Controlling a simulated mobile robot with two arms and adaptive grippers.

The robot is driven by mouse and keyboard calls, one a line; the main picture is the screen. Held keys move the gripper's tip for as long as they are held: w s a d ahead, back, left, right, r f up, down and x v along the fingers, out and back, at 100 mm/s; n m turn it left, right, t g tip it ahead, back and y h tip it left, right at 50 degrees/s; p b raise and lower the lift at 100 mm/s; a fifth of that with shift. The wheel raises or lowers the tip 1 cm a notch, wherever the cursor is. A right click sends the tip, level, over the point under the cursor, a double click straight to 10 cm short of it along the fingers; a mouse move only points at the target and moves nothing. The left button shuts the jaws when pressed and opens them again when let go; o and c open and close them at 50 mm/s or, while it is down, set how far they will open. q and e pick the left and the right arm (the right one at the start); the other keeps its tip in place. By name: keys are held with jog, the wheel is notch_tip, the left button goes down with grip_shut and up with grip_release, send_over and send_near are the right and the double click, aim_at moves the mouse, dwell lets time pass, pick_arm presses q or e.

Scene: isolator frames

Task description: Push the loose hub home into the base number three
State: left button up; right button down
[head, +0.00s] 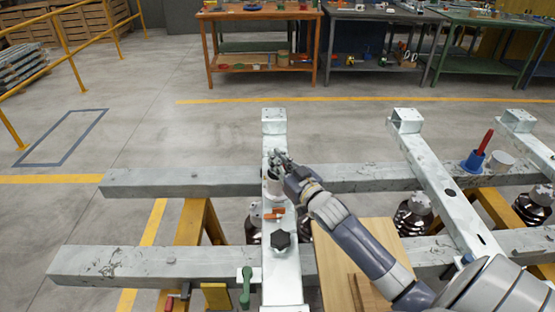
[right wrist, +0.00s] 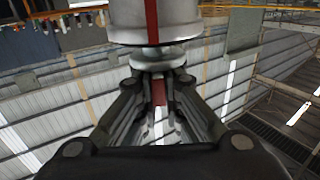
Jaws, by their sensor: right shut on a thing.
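My right gripper (head: 281,158) reaches from the lower right to the near steel crosspiece (head: 281,280). A pale cylinder (head: 272,186), which looks like the hub, stands on this crosspiece just below and left of the fingers. In the right wrist view, a pale round body with a red stripe (right wrist: 152,18) fills the top, and a narrower neck below it meets the fingers (right wrist: 157,88). The fingers are shut on this part. How deep the hub sits in its base is hidden. No base number can be read. My left gripper is out of view.
A black knob (head: 280,239) and orange pieces (head: 272,213) lie on the same crosspiece. A blue cup with a red handle (head: 474,160) and a white cup (head: 500,161) stand right. Brown ribbed insulators (head: 413,215) hang between the long beams (head: 180,181). A wooden board (head: 345,262) lies below my arm.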

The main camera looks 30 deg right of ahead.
jog(key=shift+r+p, duration=0.4)
jog(key=shift+p, duration=0.45)
dwell(1.7)
jog(key=shift+f+b, duration=0.9)
jog(key=shift+f, duration=0.7)
dwell(0.4)
jog(key=c, duration=1.7)
grip_release()
jog(key=shift+s+a, duration=0.1)
jog(key=shift+o, duration=0.2)
jog(key=shift+s+f, duration=0.1)
jog(key=shift+f, duration=0.4)
jog(key=s, duration=1.2)
jog(key=shift+a+r, duration=0.15)
jog(key=shift+r, duration=0.25)
